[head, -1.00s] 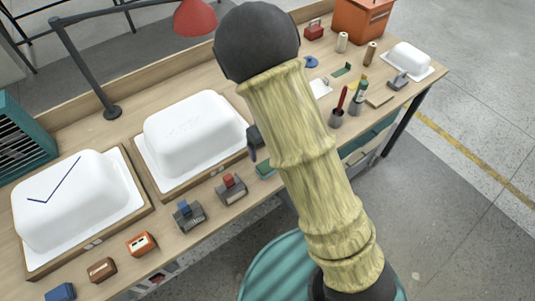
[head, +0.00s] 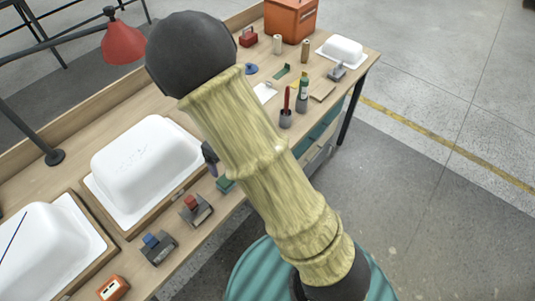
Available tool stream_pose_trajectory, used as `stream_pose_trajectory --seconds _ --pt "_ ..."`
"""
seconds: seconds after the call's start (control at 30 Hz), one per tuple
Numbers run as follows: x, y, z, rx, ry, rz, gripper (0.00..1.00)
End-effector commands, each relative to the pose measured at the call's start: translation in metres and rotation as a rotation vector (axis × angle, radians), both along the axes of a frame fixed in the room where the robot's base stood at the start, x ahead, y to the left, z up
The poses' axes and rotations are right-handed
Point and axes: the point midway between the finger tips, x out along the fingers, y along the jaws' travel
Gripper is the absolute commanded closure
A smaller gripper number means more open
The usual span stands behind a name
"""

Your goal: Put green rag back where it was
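A small green piece (head: 225,184) lies at the front edge of the workbench, beside my arm, and may be the green rag; its cloth texture is too small to make out. Another flat green item (head: 283,71) lies farther back on the bench. My arm in its yellowish sleeve crosses the middle of the head view and hides part of the bench. I cannot make out my gripper; it is hidden or outside the view. A dark object (head: 210,157) pokes out left of the sleeve, near the front green piece, and I cannot tell what it is.
White tub shells (head: 145,165) on wooden boards fill the bench's left. Stamp-like blocks (head: 196,208) line the front edge. A red lamp (head: 123,43) hangs over the back. Cups with tools (head: 286,116) and an orange box (head: 291,18) stand right. Floor (head: 440,200) at right is clear.

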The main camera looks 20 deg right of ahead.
Motion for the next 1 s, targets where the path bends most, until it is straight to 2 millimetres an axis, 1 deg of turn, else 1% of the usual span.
stream_pose_trajectory --seconds 0.03,0.17,0.53,0.8,1.0 --pt "-0.003 -0.007 0.006 0.007 -0.004 0.061 0.17" --pt "-0.013 -0.023 0.022 0.022 -0.02 0.318 0.17" --pt "-0.051 -0.069 0.066 0.0 -0.103 1.13 0.17" --pt "-0.081 -0.1 0.093 -0.101 -0.153 1.731 0.17" --pt "-0.105 -0.118 0.109 -0.216 -0.144 2.167 0.17"
